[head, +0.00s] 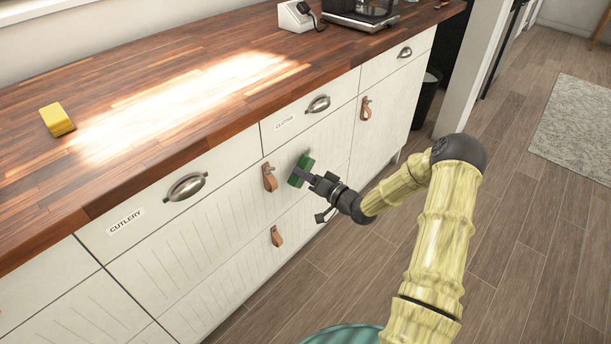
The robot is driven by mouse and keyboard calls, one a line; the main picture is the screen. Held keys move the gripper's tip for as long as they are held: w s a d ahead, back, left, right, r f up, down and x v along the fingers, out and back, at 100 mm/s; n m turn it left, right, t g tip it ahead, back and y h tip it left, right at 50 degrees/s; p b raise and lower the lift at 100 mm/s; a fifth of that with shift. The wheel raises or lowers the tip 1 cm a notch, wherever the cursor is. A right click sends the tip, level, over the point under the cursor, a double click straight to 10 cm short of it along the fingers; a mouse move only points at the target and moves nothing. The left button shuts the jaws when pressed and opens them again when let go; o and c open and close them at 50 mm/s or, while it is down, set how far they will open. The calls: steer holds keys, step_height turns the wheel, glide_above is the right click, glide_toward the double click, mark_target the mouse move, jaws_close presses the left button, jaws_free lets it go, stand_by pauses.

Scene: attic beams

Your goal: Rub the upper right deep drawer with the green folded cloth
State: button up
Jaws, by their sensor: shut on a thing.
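The green folded cloth (301,169) is gripped in my gripper (311,179), which is shut on it. The cloth is upright at the white grooved front of the upper deep drawer (215,228), just right of its brown leather pull (269,177). It looks to be against or very close to the drawer front; I cannot tell whether it touches. My arm reaches in from the lower right. The cloth and gripper hide a small part of the drawer front.
Shallow drawers with metal cup handles (186,187) run above. A lower deep drawer has its own leather pull (277,236). A cabinet front with a leather pull (366,107) stands right. A yellow sponge (57,120) lies on the wooden worktop (150,70).

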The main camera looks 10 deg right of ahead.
mark_target(310, 166)
steer(key=shift+x, duration=0.95)
steer(key=shift+w+d+b, duration=0.15)
steer(key=shift+w+d, duration=0.35)
steer(key=shift+d, duration=0.25)
steer(key=shift+w+d+b, duration=0.15)
steer(key=shift+w+d, duration=0.35)
steer(key=shift+d, duration=0.25)
steer(key=shift+w+d, duration=0.35)
steer(key=shift+w+d+r, duration=0.1)
steer(key=shift+w+d, duration=0.75)
steer(key=shift+d, duration=0.1)
